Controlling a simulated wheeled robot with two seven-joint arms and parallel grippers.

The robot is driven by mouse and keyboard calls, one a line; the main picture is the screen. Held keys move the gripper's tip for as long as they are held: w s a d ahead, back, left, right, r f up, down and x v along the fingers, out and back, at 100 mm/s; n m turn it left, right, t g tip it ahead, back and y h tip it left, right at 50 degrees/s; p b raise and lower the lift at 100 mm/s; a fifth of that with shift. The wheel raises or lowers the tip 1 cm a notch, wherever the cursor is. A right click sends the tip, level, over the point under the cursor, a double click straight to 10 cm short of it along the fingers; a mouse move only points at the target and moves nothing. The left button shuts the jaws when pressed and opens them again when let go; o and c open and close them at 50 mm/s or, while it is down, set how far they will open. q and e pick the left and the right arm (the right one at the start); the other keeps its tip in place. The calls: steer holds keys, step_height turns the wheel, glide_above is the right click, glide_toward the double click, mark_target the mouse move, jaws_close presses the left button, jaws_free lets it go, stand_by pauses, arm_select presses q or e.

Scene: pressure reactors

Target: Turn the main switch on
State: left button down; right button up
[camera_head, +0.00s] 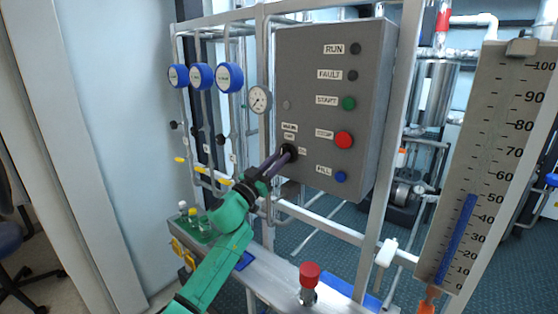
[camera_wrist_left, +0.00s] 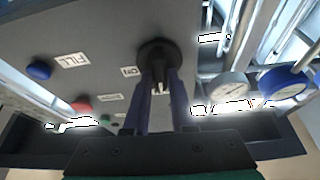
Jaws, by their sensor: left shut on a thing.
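The grey control box (camera_head: 315,85) hangs on the metal frame. Its main switch (camera_head: 288,152) is a black rotary knob at the lower left of the panel, under a small label. In the left wrist view the black knob (camera_wrist_left: 158,55) sits at the top centre, with an "ON" label (camera_wrist_left: 130,71) beside it. My left gripper (camera_head: 280,158) reaches the knob from the lower left, its two fingers on either side of it. It is shut on the knob; the fingers partly hide it. My right gripper is not in view.
The panel also carries a green START button (camera_head: 348,103), red STOP button (camera_head: 344,140) and blue FILL button (camera_head: 340,176). A gauge (camera_head: 259,99) and blue-rimmed dials (camera_head: 229,77) are at left. A red-topped valve (camera_head: 309,275) stands on the lower ledge.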

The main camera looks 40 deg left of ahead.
arm_select(q)
steer(key=shift+a+m+g+h+b, duration=0.2)
steer(key=shift+m+g+h, duration=0.8)
steer(key=shift+m, duration=2.55)
steer(key=shift+d+m+g+h+b, duration=0.15)
steer(key=shift+m+g+h+b, duration=0.55)
steer(key=shift+m, duration=2.9)
steer(key=shift+a+m+g+h+b, duration=0.1)
steer(key=shift+m+g+h, duration=1.1)
steer(key=shift+m, duration=2.35)
steer(key=c, duration=0.7)
jaws_free()
steer(key=shift+c, duration=0.2)
steer(key=shift+s+r, duration=0.1)
steer(key=shift+r, duration=0.05)
